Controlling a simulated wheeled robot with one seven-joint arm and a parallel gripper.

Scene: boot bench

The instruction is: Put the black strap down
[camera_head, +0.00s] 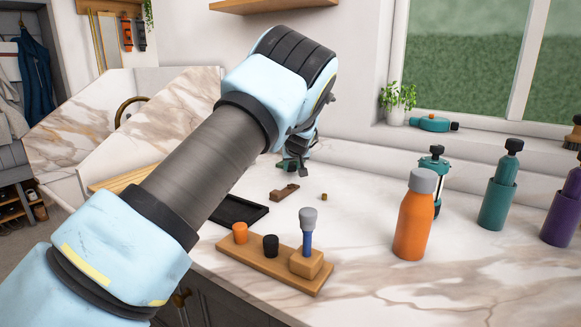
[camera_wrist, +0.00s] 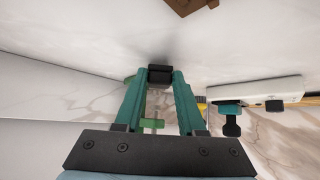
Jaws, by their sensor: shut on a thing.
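My gripper (camera_head: 291,166) is low over the back of the marble counter, near the wall, beyond the small brown block. In the wrist view its two teal fingers (camera_wrist: 160,80) are closed on a small dark block-shaped piece, the black strap (camera_wrist: 160,73), held at the fingertips. In the head view the strap is too small and dark to tell apart from the fingers. I cannot tell whether it touches the counter.
On the counter (camera_head: 355,170) are a brown block (camera_head: 285,193), a tiny cube (camera_head: 323,197), a black tray (camera_head: 240,211) and a wooden peg rack (camera_head: 262,263). An orange bottle (camera_head: 413,222), a teal bottle (camera_head: 497,197) and a purple bottle (camera_head: 562,218) stand at right.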

